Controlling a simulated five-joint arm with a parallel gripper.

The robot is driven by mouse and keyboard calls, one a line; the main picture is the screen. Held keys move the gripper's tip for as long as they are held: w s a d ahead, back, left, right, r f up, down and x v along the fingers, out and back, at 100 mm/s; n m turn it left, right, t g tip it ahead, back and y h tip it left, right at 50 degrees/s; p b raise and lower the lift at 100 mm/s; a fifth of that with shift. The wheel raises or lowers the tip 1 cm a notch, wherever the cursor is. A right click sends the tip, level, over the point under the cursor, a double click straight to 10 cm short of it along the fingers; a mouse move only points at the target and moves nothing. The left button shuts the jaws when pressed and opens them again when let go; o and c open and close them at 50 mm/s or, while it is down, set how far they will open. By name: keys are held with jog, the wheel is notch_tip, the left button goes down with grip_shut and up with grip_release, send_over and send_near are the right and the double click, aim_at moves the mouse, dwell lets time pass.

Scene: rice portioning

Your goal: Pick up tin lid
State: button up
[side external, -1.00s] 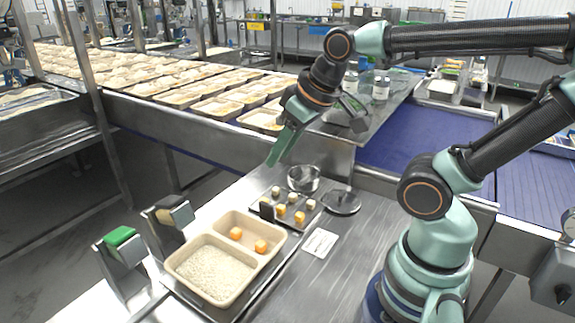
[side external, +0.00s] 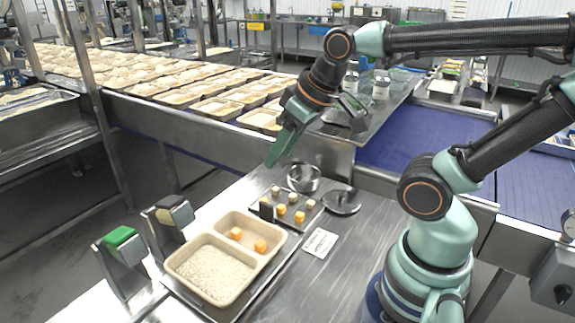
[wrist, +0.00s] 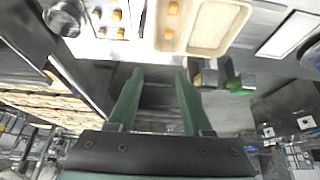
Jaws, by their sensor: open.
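The tin lid looks to be the dark round disc (side external: 342,202) lying flat on the steel bench, right of the small tray of cubes. A round metal tin (side external: 303,178) stands open just behind and left of the disc; the wrist view shows it at the top left (wrist: 64,17). I cannot make out the disc in the wrist view. My gripper (side external: 271,162) is raised above the bench, left of the tin and apart from the disc. In the wrist view its two green fingers (wrist: 160,74) are spread with nothing between them.
A tan tray (side external: 181,266) holds rice and two orange cubes. The small dark tray (side external: 268,212) carries several cubes. A white card (side external: 320,242) lies on the bench. Two stands, one with a green top (side external: 119,237), are at left. The bench right of the card is clear.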

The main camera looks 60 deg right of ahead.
jog(key=m+g, duration=0.5)
jog(key=m, duration=1.3)
send_over(343, 194)
notch_tip(343, 194, down, 12)
notch_tip(343, 194, down, 12)
jog(key=shift+r, duration=0.25)
grip_shut()
